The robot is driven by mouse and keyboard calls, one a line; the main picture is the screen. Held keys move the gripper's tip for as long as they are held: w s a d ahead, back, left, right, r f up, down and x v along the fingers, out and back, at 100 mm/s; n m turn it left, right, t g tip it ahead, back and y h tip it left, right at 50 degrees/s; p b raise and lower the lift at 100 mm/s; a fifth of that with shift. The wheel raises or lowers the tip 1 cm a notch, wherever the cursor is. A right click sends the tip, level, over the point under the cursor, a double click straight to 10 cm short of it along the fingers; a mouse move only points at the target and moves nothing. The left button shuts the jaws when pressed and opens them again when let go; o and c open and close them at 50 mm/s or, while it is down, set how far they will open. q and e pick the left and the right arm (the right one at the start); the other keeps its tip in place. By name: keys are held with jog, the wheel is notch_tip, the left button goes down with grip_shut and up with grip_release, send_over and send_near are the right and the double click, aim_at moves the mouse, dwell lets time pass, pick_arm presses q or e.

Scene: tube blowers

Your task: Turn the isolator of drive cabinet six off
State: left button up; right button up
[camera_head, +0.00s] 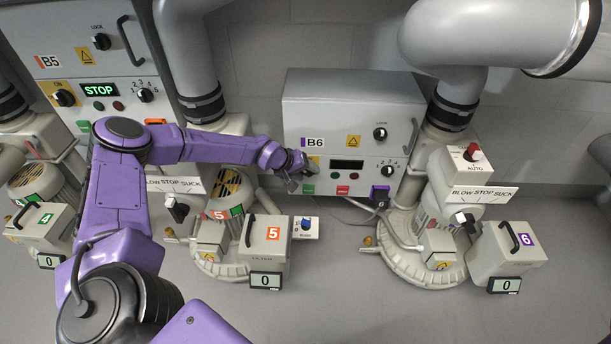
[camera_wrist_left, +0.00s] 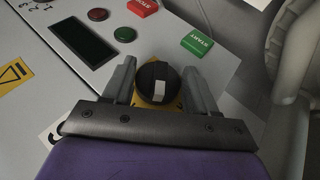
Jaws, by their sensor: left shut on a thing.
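Drive cabinet six (camera_head: 345,95), a grey box marked B6, stands against the back wall right of centre. Its isolator is a black knob with a white mark on a yellow plate; in the left wrist view the knob (camera_wrist_left: 154,76) sits between my fingers. My left gripper (camera_head: 304,169) reaches the cabinet's lower left front and is shut on this knob; the gripper also shows in the left wrist view (camera_wrist_left: 160,80). In the head view the gripper hides most of the knob. The white mark points toward the gripper's palm in the left wrist view. The cabinet's display (camera_head: 347,164) is dark.
Cabinet B5 (camera_head: 85,55) at left has a lit STOP display. Right of the isolator are round red and green buttons, a lock knob (camera_head: 380,134) and a numbered selector (camera_head: 388,170). Red and green push buttons sit below. Blower units flank the cabinet, with box 5 (camera_head: 258,262) nearer me.

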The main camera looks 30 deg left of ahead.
pick_arm(q)
jog(key=shift+f, duration=0.1)
jog(key=o, duration=1)
jog(key=shift+a, duration=0.1)
jog(key=shift+o, duration=0.2)
jog(key=shift+s+r, duration=0.15)
jog(key=shift+r, duration=0.2)
jog(key=p+v, duration=0.5)
jog(key=v, duration=0.5)
jog(key=shift+f, duration=0.1)
